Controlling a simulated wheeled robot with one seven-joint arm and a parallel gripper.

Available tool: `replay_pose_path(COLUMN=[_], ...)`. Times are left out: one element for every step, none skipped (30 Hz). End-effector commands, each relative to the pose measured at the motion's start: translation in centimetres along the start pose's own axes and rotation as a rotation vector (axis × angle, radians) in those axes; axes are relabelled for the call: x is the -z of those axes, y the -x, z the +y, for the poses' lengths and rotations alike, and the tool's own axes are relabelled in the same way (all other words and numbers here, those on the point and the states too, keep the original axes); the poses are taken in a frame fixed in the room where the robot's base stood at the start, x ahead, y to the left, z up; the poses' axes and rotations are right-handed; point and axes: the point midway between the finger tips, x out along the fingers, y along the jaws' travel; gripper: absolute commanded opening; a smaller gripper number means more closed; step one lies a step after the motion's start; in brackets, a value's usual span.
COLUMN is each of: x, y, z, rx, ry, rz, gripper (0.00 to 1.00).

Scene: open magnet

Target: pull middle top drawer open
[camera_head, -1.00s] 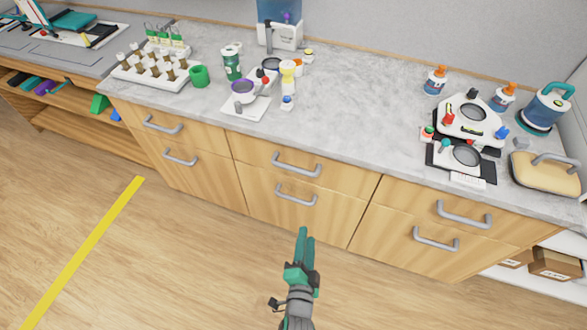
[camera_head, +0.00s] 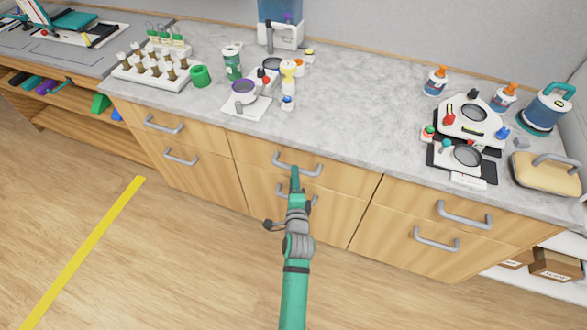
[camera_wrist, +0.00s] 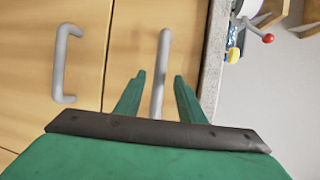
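The middle top drawer (camera_head: 250,152) has a wooden front and is shut. Its grey bar handle (camera_head: 312,172) runs sideways near the counter edge. In the wrist view this handle (camera_wrist: 165,42) appears upright, between my two green fingers. My gripper (camera_head: 295,171) is in front of the handle in the head view and covers part of it. In the wrist view my gripper (camera_wrist: 159,76) is open, with a finger on each side of the bar and a gap on both sides. I cannot tell whether the fingertips reach past the bar.
The lower middle drawer's handle (camera_wrist: 62,65) is beside my gripper in the wrist view. Shut drawers stand left and right. The marble counter (camera_head: 350,110) above holds lab items, including a white tube rack (camera_head: 150,72). The floor (camera_head: 180,270) in front is clear.

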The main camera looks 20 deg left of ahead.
Motion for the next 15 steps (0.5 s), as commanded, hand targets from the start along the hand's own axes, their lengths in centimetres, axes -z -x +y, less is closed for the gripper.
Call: replay_pose_path(x=[0.0, 0.0, 0.0, 0.0, 0.0, 0.0, 0.0, 0.0, 0.0, 0.0, 0.0, 0.0, 0.0, 0.0, 0.0], y=[-1.0, -1.5, -2.1, -2.5, -2.9, -3.3, -3.6, -3.9, -4.2, -4.4, -4.6, -4.7, -4.8, -4.9, -4.9], z=[-0.1, -0.1, -0.1, 0.0, 0.0, 0.0, 0.0, 0.1, 0.0, 0.0, 0.0, 0.1, 0.1, 0.1, 0.1], rx=[0.001, 0.001, 0.000, 0.000, 0.000, 0.000, -0.001, -0.001, 0.000, 0.000, 0.000, -0.001, -0.001, -0.001, -0.001], ry=[0.001, 0.001, 0.001, 0.001, 0.001, 0.001, 0.001, 0.001, 0.001, 0.001, 0.001, 0.001, 0.001, 0.001, 0.001], rz=[0.000, 0.000, 0.000, -0.001, -0.001, -0.001, -0.001, -0.001, -0.001, -0.001, 0.000, 0.000, 0.000, 0.000, 0.000], gripper=[0.36, 0.36, 0.36, 0.36, 0.36, 0.36, 0.36, 0.36, 0.36, 0.36, 0.36, 0.36, 0.36, 0.36, 0.36])
